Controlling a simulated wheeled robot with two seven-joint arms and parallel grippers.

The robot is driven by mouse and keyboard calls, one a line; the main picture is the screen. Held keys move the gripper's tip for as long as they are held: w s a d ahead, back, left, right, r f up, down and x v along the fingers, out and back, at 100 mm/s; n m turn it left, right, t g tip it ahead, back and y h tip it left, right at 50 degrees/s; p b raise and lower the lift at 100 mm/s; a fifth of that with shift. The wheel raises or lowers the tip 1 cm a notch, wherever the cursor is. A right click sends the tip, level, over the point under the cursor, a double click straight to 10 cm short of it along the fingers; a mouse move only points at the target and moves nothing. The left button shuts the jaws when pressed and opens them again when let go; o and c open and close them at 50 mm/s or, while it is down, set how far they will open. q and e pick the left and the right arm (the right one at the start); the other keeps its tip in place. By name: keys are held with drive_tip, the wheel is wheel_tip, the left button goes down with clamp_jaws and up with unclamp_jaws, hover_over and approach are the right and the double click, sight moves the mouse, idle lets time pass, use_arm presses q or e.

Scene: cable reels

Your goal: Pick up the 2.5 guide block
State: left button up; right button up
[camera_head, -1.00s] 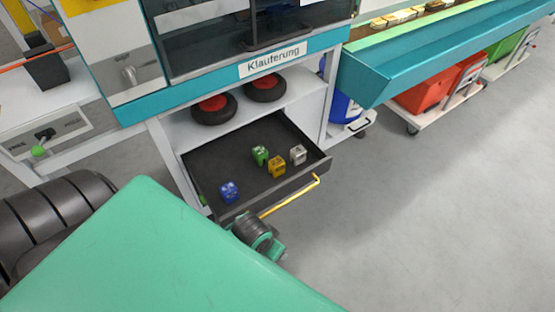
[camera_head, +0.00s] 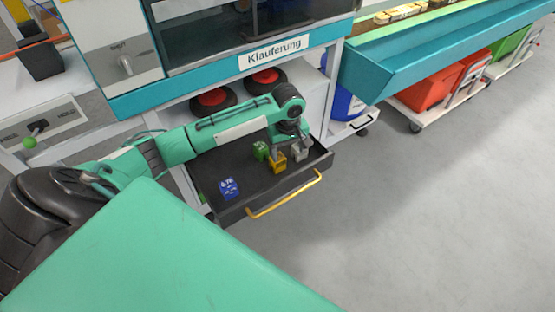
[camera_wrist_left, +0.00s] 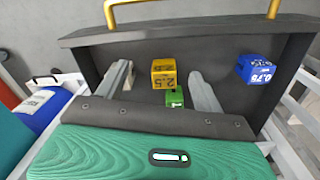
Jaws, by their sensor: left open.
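The yellow guide block marked 2.5 (camera_wrist_left: 163,74) lies in the open drawer. In the wrist view it appears between the two spread fingers of my left gripper (camera_wrist_left: 160,70), with a gap on each side. In the head view, the left gripper (camera_head: 287,146) hangs over the drawer right by the yellow block (camera_head: 278,163). The gripper is open and empty. How far its fingertips are above the block is hard to tell. My right gripper is not in view.
In the dark drawer (camera_head: 240,208) are a green block (camera_head: 261,150), a grey-white block (camera_head: 300,151) close to the gripper, and a blue block (camera_head: 229,188) farther left. The drawer has a yellow handle (camera_head: 286,196). Red-and-black reels (camera_head: 213,98) stand on the shelf behind.

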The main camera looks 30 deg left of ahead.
use_arm(q)
drive_tip(key=w+a+r+n, duration=0.3)
drive_tip(key=a, duration=0.2)
drive_tip(key=b, duration=0.2)
hover_over(280, 157)
wheel_tip(280, 157, down, 7)
drive_tip(key=shift+f, duration=0.6)
drive_tip(key=f, duration=0.2)
drive_tip(key=s+f+b, duration=0.1)
drive_tip(key=f, duration=0.1)
drive_tip(key=shift+f, duration=0.55)
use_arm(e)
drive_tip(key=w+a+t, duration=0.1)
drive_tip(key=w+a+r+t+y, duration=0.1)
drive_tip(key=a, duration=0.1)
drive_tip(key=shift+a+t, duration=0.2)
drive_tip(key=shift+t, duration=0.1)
use_arm(q)
drive_tip(key=c, duration=1.1)
